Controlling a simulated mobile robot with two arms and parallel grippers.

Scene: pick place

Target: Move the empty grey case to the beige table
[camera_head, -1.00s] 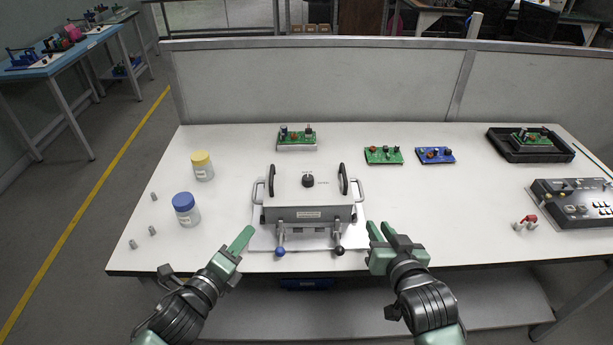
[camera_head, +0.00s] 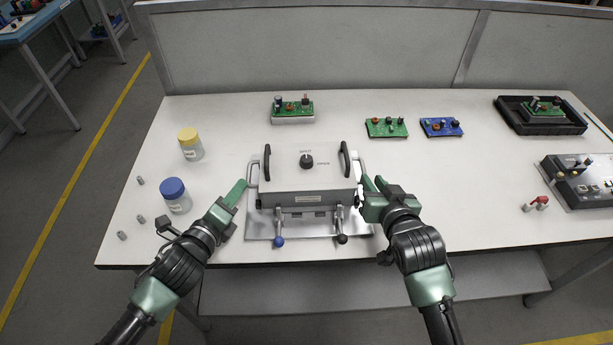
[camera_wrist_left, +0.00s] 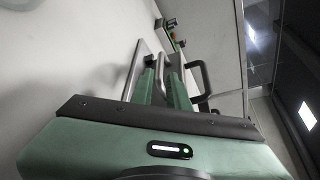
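The grey case (camera_head: 306,180) sits on a metal plate (camera_head: 259,226) on the white table, upright, with two black handles on top, a knob, and a silver handle on each side. My left gripper (camera_head: 241,187) is at its left side handle. In the left wrist view the two green fingers (camera_wrist_left: 163,92) stand slightly apart with the silver handle (camera_wrist_left: 162,68) between them. My right gripper (camera_head: 373,185) is at the right side handle, its fingers apart. Whether either touches a handle is unclear. The case's inside is hidden. I cannot pick out a beige table.
Jars with yellow (camera_head: 190,145) and blue (camera_head: 175,197) lids stand left of the case. Green (camera_head: 386,128) and blue (camera_head: 441,128) circuit boards, a black tray (camera_head: 511,115) and a control box (camera_head: 582,185) lie right. A grey partition (camera_head: 310,50) closes the back. Floor is free at left.

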